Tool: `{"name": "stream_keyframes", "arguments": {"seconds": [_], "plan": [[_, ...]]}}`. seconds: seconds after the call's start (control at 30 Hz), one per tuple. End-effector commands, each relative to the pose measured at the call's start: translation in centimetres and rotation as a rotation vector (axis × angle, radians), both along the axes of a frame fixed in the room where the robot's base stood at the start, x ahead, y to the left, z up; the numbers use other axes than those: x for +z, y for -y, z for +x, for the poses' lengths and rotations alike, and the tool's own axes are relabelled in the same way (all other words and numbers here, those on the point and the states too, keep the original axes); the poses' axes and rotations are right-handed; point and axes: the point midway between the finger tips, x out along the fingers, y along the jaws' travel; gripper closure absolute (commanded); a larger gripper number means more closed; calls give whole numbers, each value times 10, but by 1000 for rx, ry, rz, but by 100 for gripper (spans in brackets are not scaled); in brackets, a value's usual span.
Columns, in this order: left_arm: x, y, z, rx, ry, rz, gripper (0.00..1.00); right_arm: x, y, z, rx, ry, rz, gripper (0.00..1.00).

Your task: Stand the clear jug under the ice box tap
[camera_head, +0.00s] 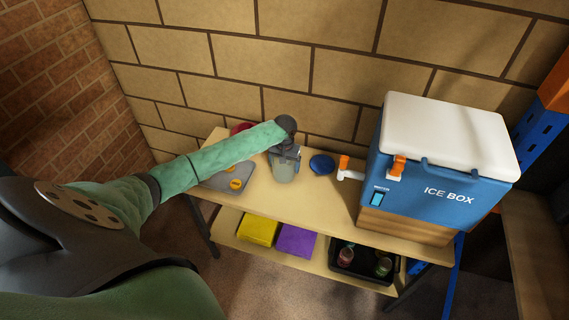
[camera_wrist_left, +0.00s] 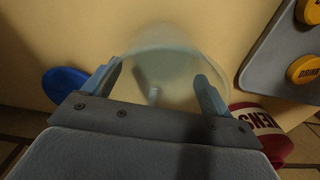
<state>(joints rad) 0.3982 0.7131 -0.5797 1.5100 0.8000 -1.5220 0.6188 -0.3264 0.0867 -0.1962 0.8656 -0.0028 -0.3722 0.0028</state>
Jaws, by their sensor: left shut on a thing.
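The clear jug (camera_head: 284,172) is upright at the middle of the bench top (camera_head: 262,195). My left gripper (camera_head: 286,152) comes down over it from above. In the left wrist view its two fingers (camera_wrist_left: 157,88) are on either side of the see-through jug (camera_wrist_left: 165,62), shut on it. I cannot tell whether the jug's base touches the bench. The blue ice box (camera_head: 425,180) with a white lid stands on a wooden block at the bench's right end. Its white tap (camera_head: 349,174), with an orange lever, points left, to the right of the jug. My right gripper is not in view.
A blue disc (camera_head: 322,163) lies between jug and tap. A grey tray (camera_head: 215,181) with yellow discs and a red item (camera_head: 241,128) are left of the jug. The lower shelf holds yellow (camera_head: 258,227) and purple (camera_head: 296,240) items and a black crate (camera_head: 340,268) with bottles.

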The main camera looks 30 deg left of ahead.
Motion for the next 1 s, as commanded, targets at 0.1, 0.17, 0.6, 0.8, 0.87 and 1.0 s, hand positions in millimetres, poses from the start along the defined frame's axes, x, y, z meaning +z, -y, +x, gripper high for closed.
{"name": "stream_keyframes", "arguments": {"seconds": [0.1, 0.17, 0.6, 0.8, 0.87, 1.0], "plan": [[0, 0, 0, 0, 1, 0, 47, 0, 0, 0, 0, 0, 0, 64], [-1, 0, 0, 0, 0, 0, 47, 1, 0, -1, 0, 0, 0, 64], [3, -1, 1, 0, 1, 0, 0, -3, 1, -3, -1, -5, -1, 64], [31, -1, 1, 0, 4, 1, 0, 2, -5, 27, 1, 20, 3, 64], [43, 0, 1, 0, 4, 0, 0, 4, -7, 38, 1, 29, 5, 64], [70, -1, 1, 0, 3, 1, 0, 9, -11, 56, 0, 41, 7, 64]]}}
